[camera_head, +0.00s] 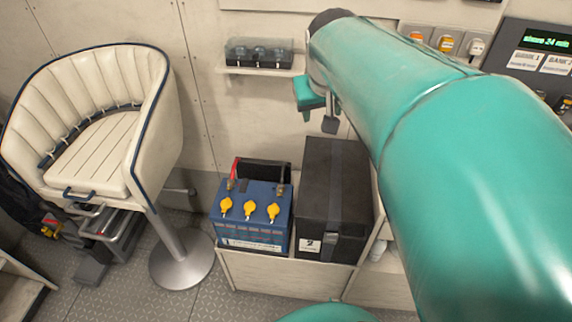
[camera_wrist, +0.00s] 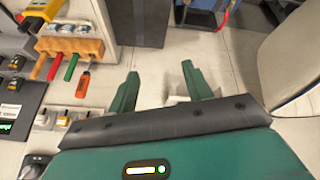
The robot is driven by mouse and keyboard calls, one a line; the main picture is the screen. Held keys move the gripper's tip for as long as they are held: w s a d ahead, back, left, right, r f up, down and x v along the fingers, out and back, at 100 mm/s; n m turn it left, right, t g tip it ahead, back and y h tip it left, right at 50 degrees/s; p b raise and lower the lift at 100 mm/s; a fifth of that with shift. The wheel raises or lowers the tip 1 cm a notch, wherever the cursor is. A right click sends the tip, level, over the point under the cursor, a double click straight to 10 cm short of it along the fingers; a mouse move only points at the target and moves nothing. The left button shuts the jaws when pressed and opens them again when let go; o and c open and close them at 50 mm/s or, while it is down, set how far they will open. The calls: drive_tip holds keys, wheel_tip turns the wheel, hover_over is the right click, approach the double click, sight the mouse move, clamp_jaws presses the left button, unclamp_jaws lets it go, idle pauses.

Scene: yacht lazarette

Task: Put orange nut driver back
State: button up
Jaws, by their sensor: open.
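My gripper (camera_wrist: 158,72) is open, its two green fingers apart with only pale surface visible between them. In the head view my gripper (camera_head: 317,112) shows small beside the wall, partly hidden by my arm. The wrist view shows a wooden tool rack (camera_wrist: 75,46) at upper left, apart from my fingers. An orange-handled driver (camera_wrist: 82,84) with a bare metal shaft is at its right end. Beside it are a green handle (camera_wrist: 71,67), a red handle (camera_wrist: 54,68) and an orange-brown handle (camera_wrist: 39,67). I cannot tell how the driver's shaft sits in the rack.
A blue battery (camera_head: 250,213) with yellow caps and a black box (camera_head: 335,190) stand below my arm. A cream seat (camera_head: 90,130) is at left. A small wall shelf (camera_head: 262,71) holds a clear-lidded case. A panel with a green display (camera_head: 545,42) is at right.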

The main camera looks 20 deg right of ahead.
drive_tip(key=s+a+f+n+y, duration=0.1)
drive_tip(key=s+a+f+y, duration=0.1)
drive_tip(key=s+a+f, duration=0.4)
drive_tip(key=s+a, duration=0.4)
drive_tip(key=s, duration=0.3)
drive_tip(key=shift+s+a+n+t, duration=0.2)
drive_tip(key=shift+n+t, duration=0.1)
drive_tip(key=shift+n, duration=0.1)
drive_tip(key=shift+f, duration=0.1)
drive_tip(key=c, duration=0.3)
drive_tip(key=shift+w+d, duration=0.1)
drive_tip(key=shift+d, duration=0.05)
